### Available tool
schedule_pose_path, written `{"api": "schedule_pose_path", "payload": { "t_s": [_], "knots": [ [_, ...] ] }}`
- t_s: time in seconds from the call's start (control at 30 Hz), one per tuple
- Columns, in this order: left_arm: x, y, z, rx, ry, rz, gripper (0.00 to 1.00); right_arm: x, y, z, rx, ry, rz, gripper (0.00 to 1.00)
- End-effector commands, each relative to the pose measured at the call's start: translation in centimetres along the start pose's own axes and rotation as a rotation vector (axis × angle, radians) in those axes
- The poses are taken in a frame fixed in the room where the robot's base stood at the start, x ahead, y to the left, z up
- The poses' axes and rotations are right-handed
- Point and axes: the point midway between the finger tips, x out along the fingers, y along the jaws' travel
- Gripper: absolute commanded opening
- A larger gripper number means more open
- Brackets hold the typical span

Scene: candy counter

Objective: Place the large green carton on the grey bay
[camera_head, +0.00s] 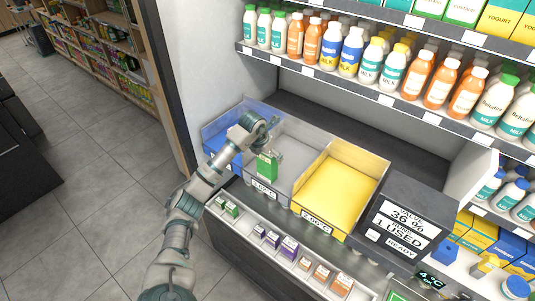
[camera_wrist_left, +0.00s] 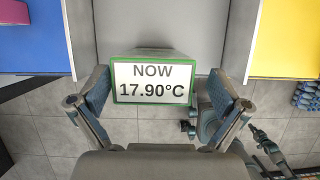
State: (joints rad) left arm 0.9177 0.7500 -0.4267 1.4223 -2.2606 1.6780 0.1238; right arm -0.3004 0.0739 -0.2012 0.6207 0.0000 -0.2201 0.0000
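The large green carton (camera_head: 267,166) stands at the front of the grey bay (camera_head: 301,146), behind its temperature plate. My left gripper (camera_head: 270,128) is just above and behind it in the head view. In the left wrist view, a green-edged panel reading NOW 17.90°C (camera_wrist_left: 153,81) shows between the fingers of my left gripper (camera_wrist_left: 158,80), apparently on the carton. The fingers are spread wide, with a gap at the right finger; contact at the left finger is unclear. The grey bay (camera_wrist_left: 160,22) also shows there. My right gripper cannot be made out.
A blue bay (camera_head: 222,118) lies left of the grey bay and a yellow bay (camera_head: 340,185) lies right. A dark display box (camera_head: 405,222) stands further right. A shelf of bottles (camera_head: 350,52) hangs above. Small cartons (camera_head: 290,245) line a lower ledge in front.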

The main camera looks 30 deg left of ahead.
Motion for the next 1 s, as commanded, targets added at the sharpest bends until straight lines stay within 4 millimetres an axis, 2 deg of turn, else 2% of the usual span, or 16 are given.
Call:
{"api": "schedule_pose_path", "payload": {
  "t_s": [0.27, 0.37, 0.7, 0.83, 1.0],
  "knots": [
    [-0.5, 0.4, 0.0, -0.001, -0.003, -0.004, 1.0, 0.1, 0.7, 0.2, -0.003, -0.002, 0.008, 0.0],
    [-1.8, 0.6, -0.1, -0.001, -0.006, -0.003, 1.0, 0.4, 1.1, 0.3, -0.005, -0.003, 0.013, 0.0],
    [-9.2, 0.6, -0.1, -0.002, -0.006, -0.003, 1.0, 1.6, 0.9, 0.5, -0.003, -0.004, 0.01, 0.0],
    [-11.1, 0.3, 0.0, 0.0, -0.004, -0.003, 1.0, 1.7, -0.1, 0.3, 0.002, -0.002, -0.001, 0.0],
    [-12.0, 0.2, 0.0, -0.001, -0.001, -0.001, 1.0, 1.8, -0.4, 0.2, 0.003, -0.001, -0.005, 0.0]
  ]
}}
